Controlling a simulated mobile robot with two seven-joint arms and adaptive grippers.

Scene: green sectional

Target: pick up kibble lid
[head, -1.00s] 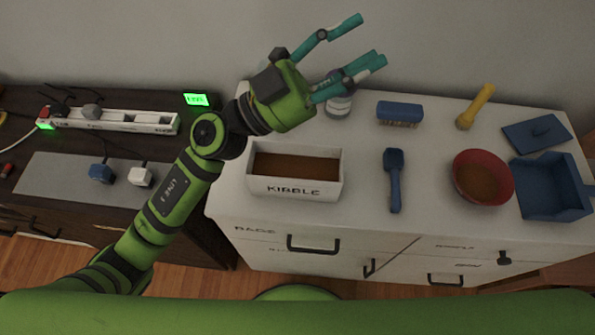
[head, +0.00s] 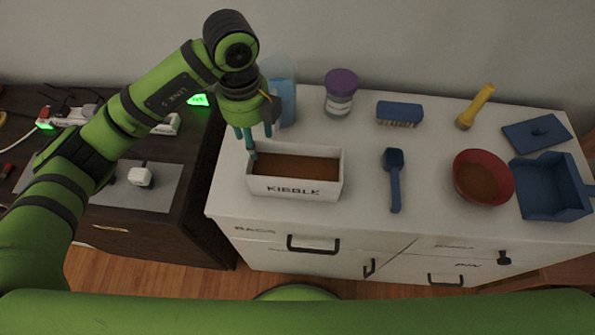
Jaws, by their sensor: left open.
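A flat dark blue lid with a small knob (head: 537,132) lies at the back right of the white cabinet top, behind a blue bin. It is the only loose lid that I make out; I cannot tell whether it is the kibble lid. The white box marked KIBBLE (head: 294,186) stands uncovered at the left front, with brown contents showing. My left gripper (head: 256,145) is open and empty, fingers pointing down at the box's back left corner. I cannot tell whether a fingertip touches the box. My right gripper is out of view.
A purple-topped jar (head: 340,95), a light blue container (head: 283,100) partly behind my gripper, a blue brush (head: 400,112), a blue scoop (head: 394,178), a yellow flashlight (head: 476,106), a red bowl (head: 483,177) and the blue bin (head: 551,188) share the top. A dark desk (head: 190,190) stands left.

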